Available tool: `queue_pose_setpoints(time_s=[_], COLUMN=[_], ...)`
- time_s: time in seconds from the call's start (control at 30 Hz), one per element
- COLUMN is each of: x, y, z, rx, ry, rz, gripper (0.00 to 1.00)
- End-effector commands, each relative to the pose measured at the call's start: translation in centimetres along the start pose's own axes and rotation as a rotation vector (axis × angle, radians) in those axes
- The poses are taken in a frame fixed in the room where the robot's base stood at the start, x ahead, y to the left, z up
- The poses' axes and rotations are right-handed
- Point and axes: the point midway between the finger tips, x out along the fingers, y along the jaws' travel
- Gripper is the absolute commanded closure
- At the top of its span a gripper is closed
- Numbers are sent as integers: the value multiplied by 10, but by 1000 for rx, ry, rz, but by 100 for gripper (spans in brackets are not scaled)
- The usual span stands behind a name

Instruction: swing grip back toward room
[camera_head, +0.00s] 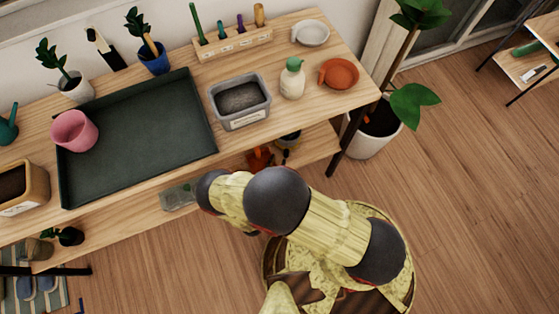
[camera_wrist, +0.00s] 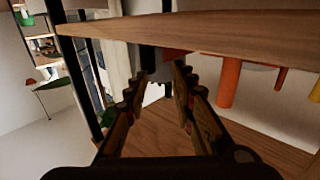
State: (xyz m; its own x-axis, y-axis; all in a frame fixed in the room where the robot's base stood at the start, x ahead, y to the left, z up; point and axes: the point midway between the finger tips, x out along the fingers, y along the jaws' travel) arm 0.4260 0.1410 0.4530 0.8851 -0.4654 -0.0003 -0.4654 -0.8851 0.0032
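My gripper shows in the wrist view (camera_wrist: 162,78), with its two dark, toothed fingers apart. I see nothing held between them. A wooden board edge (camera_wrist: 190,35) crosses the wrist view just above and beyond the fingertips. In the head view my arm bends towards the front of the wooden bench, and my gripper is not clearly visible there, hidden by the arm. The open room floor (camera_head: 470,200) lies to the right of my arm in the head view.
The wooden bench (camera_head: 180,65) carries a dark green tray (camera_head: 140,140), a pink pot (camera_head: 74,130), a grey planter (camera_head: 240,121) and an orange dish (camera_head: 339,74). A potted plant (camera_head: 372,146) stands at its right end. Orange cylinders (camera_wrist: 229,82) show right of the fingers. Floor is clear at right.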

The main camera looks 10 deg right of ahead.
Motion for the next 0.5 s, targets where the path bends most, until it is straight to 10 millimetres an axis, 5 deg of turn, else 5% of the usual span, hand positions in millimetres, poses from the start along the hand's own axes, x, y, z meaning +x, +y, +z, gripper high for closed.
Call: queue_pose_setpoints(time_s=[0.5], x=[-13], y=[-5], z=[0], rx=[-2], ry=[-1], rz=[1], gripper=[75])
